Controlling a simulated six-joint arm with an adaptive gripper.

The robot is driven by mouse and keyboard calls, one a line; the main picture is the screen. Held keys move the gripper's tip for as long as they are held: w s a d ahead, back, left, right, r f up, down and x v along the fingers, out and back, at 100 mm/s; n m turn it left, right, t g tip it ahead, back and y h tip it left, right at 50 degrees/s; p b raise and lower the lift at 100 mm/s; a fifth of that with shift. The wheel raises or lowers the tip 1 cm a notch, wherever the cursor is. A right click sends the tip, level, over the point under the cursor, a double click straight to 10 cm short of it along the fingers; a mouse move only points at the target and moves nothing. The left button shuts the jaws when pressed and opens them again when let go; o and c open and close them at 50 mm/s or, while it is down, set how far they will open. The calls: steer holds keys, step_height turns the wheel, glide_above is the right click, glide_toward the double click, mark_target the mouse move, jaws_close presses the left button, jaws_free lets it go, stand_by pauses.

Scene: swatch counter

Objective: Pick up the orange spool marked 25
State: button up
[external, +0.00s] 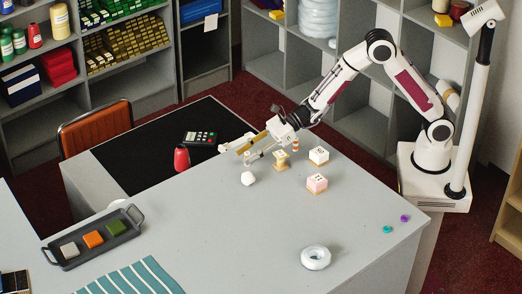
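My gripper (238,155) is over the grey counter, reaching left from the arm at the right. Its fingers look spread apart, with nothing clearly held between them. A tan-yellow strip lies along the gripper; I cannot tell whether it is part of it. A small orange-and-white banded piece (295,145) stands just right of the gripper, and a tan spool-like piece (281,160) stands in front of that. No number 25 can be read on either, so I cannot tell which is the orange spool.
A white block (319,155), a pink marked block (317,183) and a white rounded piece (248,178) stand near the gripper. A red bottle (181,158) and a keypad device (199,138) are left. A swatch tray (122,222) and white ring (316,257) are nearer; the middle counter is clear.

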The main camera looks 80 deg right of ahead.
mark_target(247, 153)
steer(key=shift+w, duration=0.1)
stand_by(0.4)
steer(key=c, duration=0.9)
steer(key=shift+r, duration=0.15)
steer(key=shift+r, duration=4.85)
